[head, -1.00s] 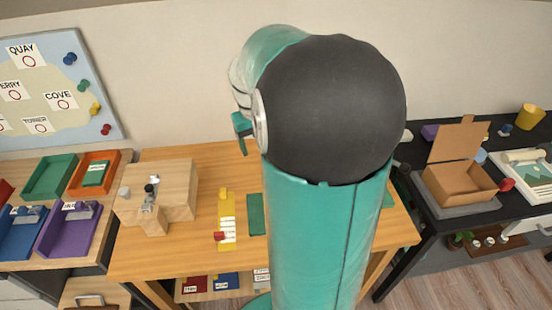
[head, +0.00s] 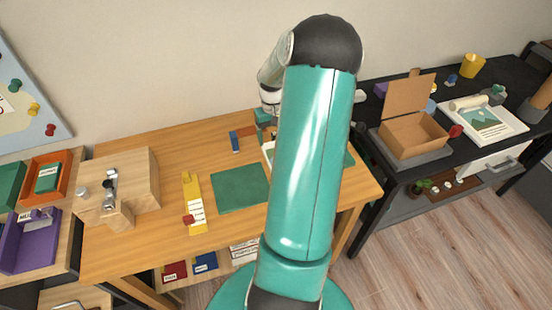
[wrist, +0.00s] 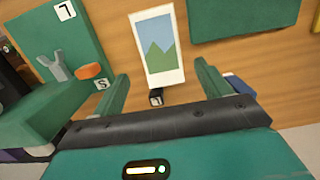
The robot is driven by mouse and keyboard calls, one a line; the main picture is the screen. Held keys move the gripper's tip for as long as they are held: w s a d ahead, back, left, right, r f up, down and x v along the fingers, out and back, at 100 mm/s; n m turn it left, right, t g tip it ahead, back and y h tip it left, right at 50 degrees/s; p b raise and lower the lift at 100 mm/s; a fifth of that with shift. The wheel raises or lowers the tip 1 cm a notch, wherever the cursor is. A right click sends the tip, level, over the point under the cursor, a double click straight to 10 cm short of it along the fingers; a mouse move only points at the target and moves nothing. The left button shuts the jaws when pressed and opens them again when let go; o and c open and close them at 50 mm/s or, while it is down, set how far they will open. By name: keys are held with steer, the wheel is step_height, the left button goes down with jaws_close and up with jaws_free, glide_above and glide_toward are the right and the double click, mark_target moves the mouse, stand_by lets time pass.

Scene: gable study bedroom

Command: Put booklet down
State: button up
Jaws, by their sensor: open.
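A small white booklet with a green-mountain picture (wrist: 158,48) lies flat on the wooden surface in the wrist view. My gripper (wrist: 161,72) is open, with one green finger on each side of the booklet's lower end. I see no finger pressing on it. In the head view, only a white edge of what looks like the booklet (head: 268,152) shows beside my arm. My gripper is mostly hidden behind the arm there.
A green mat (head: 240,188) and a yellow strip (head: 193,203) lie on the wooden desk. A wooden block stand (head: 135,185) is at left. A black desk at right holds an open cardboard box (head: 412,135).

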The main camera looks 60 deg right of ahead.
steer(key=f, duration=0.8)
steer(key=shift+s+a+f, duration=0.1)
steer(key=shift+s+a, duration=0.2)
steer(key=shift+s, duration=0.1)
steer(key=shift+c, duration=0.3)
steer(key=c, duration=0.8)
steer(key=shift+r, duration=0.75)
steer(key=s+a+r, duration=0.8)
steer(key=a+r, duration=0.3)
steer(key=shift+a+r, duration=0.25)
steer(key=shift+r, duration=0.05)
